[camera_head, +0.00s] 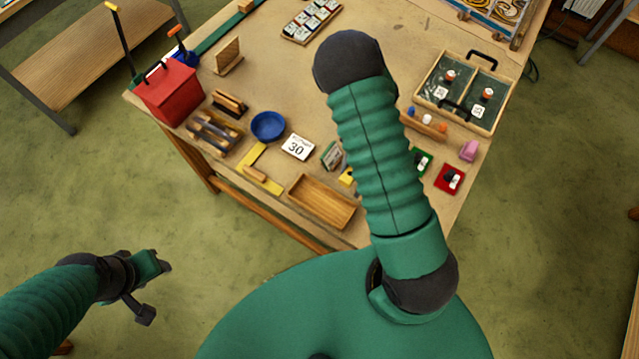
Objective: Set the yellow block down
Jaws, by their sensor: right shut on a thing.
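A small yellow block (346,177) shows at the left edge of my raised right arm, just beyond the right end of the wooden tray. My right gripper (354,184) is almost wholly hidden behind that arm; it is shut on the yellow block. Whether the block touches the tabletop cannot be told. My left gripper (153,288) is off the table at the lower left, above the floor, with its fingers apart and empty.
On the workbench (275,80) stand an empty wooden tray (322,202), a blue bowl (268,126), a white card reading 30 (297,147), a red box (170,92) and a yellow angled piece (258,178). A divided case (464,90) lies right.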

